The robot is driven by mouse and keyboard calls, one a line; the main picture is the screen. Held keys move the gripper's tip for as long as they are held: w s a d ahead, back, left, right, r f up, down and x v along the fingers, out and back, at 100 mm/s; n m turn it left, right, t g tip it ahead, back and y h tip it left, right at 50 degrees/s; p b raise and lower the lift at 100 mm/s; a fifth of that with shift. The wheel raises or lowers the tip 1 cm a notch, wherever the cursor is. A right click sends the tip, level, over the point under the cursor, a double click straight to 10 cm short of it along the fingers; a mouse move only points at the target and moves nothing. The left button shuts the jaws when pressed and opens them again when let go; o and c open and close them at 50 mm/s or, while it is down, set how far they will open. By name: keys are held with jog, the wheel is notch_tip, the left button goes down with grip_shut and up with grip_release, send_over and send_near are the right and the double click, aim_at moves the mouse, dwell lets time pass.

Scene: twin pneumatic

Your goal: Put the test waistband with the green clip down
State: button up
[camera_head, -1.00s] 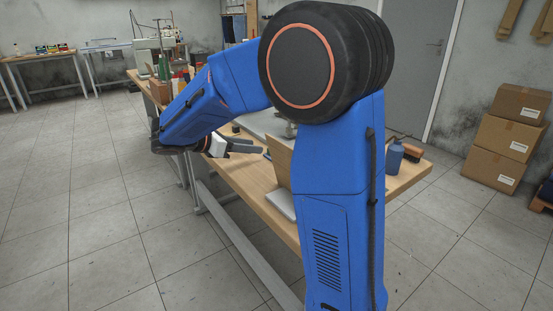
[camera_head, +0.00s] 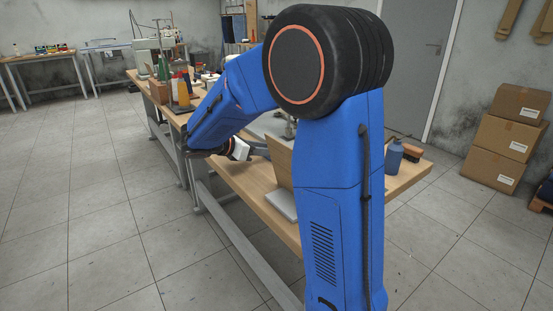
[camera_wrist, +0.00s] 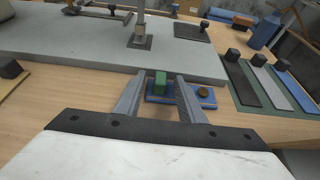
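In the wrist view a small green clip (camera_wrist: 160,82) stands on a flat blue strip (camera_wrist: 184,98), which looks like the test waistband. A round brown knob (camera_wrist: 204,92) sits on its right part. The strip lies on the wooden table at the near edge of a grey slab. My gripper (camera_wrist: 161,76) is open, with its fingers on either side of the green clip and a visible gap to each. The right finger crosses in front of the strip. In the head view my gripper (camera_head: 260,150) is over the table edge, its tips partly hidden by a tan board.
The grey slab (camera_wrist: 80,58) carries a metal post (camera_wrist: 139,30). The tan board (camera_head: 279,162) stands near my arm. A blue bottle (camera_head: 394,158) stands at the table's right.

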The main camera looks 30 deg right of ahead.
grip_shut()
notch_tip(320, 180, up, 10)
dwell(0.6)
